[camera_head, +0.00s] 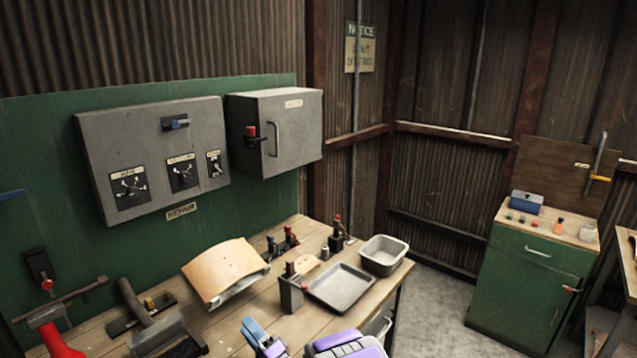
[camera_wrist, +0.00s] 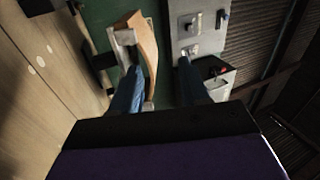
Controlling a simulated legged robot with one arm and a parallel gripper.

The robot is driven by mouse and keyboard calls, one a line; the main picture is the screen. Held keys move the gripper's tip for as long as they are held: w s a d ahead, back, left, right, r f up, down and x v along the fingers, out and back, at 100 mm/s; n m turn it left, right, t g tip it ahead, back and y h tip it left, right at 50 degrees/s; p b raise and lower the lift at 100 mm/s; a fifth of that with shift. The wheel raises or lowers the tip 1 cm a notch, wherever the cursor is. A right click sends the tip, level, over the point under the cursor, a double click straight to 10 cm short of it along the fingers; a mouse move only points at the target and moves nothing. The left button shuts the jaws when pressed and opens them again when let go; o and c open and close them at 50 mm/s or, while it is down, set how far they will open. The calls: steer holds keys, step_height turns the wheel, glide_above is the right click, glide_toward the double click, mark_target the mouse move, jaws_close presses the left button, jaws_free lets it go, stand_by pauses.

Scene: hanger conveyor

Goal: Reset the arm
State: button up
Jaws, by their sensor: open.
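My gripper (camera_wrist: 156,82) shows in the wrist view with its two blue fingers apart and nothing between them. In the head view part of my gripper (camera_head: 256,334) shows at the bottom edge, above the front of the wooden workbench (camera_head: 228,327). My purple arm link is beside it on the right. Behind the fingers in the wrist view are a curved tan wooden piece (camera_wrist: 146,40) and a grey panel (camera_wrist: 203,22). I cannot tell the exact gap between the gripper and the bench.
On the bench are the curved wooden piece (camera_head: 222,270), a grey tray (camera_head: 342,288), a metal bin (camera_head: 384,254) and several tools. A grey control panel (camera_head: 150,150) and a grey box (camera_head: 292,135) hang on the green board. A green cabinet (camera_head: 520,290) stands right, across open floor (camera_head: 435,315).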

steer(key=w+d+r+n+g+h, duration=0.1)
steer(key=w+d+r+n+h, duration=0.15)
steer(key=d+h, duration=0.5)
steer(key=w+d+r+n+g+h, duration=0.15)
steer(key=d+r+h, duration=0.3)
steer(key=d, duration=0.65)
steer(key=s+d+r+g+h, duration=0.3)
steer(key=s+d+g+h, duration=0.15)
steer(key=s+d, duration=0.8)
steer(key=s+r+n+g, duration=0.1)
steer(key=s+g, duration=0.2)
steer(key=s, duration=0.9)
steer(key=s+r+n+g, duration=0.1)
steer(key=s+g, duration=0.2)
steer(key=s, duration=1)
steer(key=s+d+r+n+g, duration=0.1)
steer(key=s+r+g, duration=0.1)
steer(key=s, duration=1)
steer(key=shift+s+n+g, duration=0.35)
steer(key=shift+n+g, duration=0.05)
steer(key=shift+g, duration=0.4)
